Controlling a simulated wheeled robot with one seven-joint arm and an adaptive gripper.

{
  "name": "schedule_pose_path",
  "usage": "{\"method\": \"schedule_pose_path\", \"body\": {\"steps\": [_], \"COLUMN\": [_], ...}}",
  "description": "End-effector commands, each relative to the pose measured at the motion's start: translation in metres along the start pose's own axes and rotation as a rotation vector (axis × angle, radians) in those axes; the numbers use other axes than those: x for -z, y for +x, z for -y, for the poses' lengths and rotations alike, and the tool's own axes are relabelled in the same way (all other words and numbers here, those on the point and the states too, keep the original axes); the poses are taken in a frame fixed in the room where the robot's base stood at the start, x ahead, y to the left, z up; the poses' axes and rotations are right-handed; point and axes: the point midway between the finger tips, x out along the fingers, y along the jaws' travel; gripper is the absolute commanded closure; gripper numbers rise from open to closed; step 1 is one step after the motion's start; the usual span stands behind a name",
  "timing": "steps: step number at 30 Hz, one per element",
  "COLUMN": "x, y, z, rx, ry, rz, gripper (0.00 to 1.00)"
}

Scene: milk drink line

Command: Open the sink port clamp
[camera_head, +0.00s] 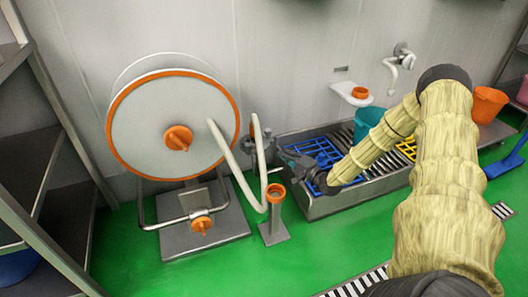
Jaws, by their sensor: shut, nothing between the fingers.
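My arm reaches in from the lower right and bends down to the left over the trough. My gripper (283,153) is shut and empty, pointing up and left beside the hose stand at the trough's left end. Whether the gripper touches the fitting is unclear.
A large orange-rimmed reel (150,110) stands at left on a grey base. A short post with an orange ring (276,190) stands in front of the trough (330,207). A teal bucket (368,122) and an orange bucket (487,104) stand behind.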

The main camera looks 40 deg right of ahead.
Motion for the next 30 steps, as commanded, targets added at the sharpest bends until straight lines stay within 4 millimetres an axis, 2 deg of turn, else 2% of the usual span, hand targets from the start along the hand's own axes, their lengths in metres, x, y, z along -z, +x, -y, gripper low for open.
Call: {"method": "schedule_pose_path", "body": {"steps": [5,22,30], "x": [0.001,0.001,-0.028], "y": [0.014,0.099,0.106], "z": [-0.001,-0.003,-0.002], "rx": [0.005,0.002,0.002], "ry": [0.001,0.001,0.002], "rz": [0.002,0.001,0.001], "gripper": [1.00,1.00,1.00]}}
